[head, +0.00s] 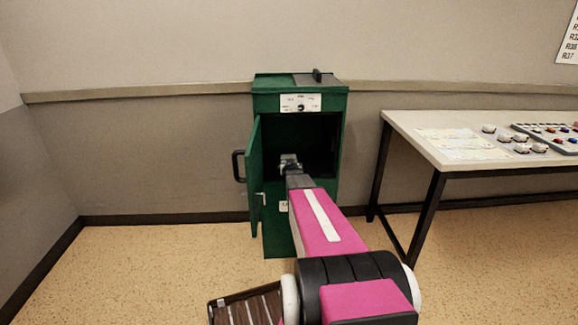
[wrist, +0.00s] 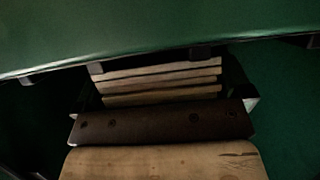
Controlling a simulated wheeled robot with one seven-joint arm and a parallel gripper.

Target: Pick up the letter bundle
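A green metal cabinet (head: 316,212) stands against the back wall with its door (head: 254,160) swung open to the left. My arm reaches into its dark upper compartment, and my gripper (head: 290,160) is at the opening. In the wrist view, several pale, flat layers (wrist: 160,82) lie stacked in the dark, below a green panel. I cannot tell for sure that they are the letter bundle. A dark brown strip and a broad tan slab are in front of them. Dark shapes flank the stack. The view is too dim to show whether my fingers are open or shut.
A table (head: 440,157) on the right holds papers (head: 462,143), several small items and a grey tray (head: 545,133). A slatted wooden crate (head: 246,307) is at the bottom, beside my arm. The floor (head: 150,275) on the left is clear.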

